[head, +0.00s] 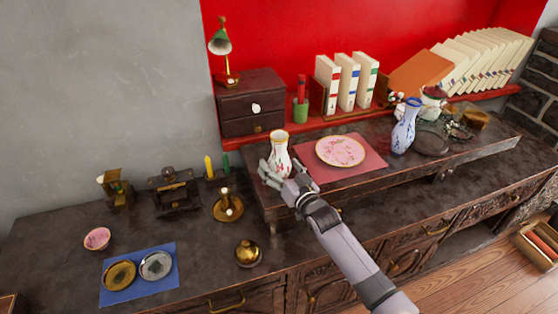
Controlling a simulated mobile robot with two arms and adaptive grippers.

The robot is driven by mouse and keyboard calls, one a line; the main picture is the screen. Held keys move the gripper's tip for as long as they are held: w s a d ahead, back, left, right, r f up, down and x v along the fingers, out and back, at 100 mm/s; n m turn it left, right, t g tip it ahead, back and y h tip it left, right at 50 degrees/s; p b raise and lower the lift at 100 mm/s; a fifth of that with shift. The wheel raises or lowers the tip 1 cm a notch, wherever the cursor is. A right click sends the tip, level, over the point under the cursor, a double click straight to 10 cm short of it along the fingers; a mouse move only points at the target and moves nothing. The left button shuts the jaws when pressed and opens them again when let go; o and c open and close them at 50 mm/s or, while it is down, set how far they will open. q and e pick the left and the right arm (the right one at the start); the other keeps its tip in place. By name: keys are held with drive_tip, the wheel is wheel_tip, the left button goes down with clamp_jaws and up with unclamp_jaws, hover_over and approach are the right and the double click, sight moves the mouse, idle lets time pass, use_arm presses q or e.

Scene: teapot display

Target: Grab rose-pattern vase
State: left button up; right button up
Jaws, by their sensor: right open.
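The rose-pattern vase (280,146), white with a gold rim and red roses, stands upright on the raised shelf of the dark wooden cabinet. My right gripper (272,175) is at its front lower side, with its open fingers close to the vase body. Whether the fingers touch the vase is hard to tell, and the vase's base is partly hidden by the gripper. My left gripper is not in view.
A pink plate (340,151) on a red mat (372,160) lies right of the vase. A blue-patterned vase (406,128) stands farther right. A small drawer box (250,92) is behind. A brass candle holder (228,207) is at lower left.

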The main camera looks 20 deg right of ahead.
drive_tip(key=shift+w, duration=0.3)
drive_tip(key=c, duration=1.6)
drive_tip(key=shift+o, duration=0.2)
drive_tip(key=shift+r, duration=0.15)
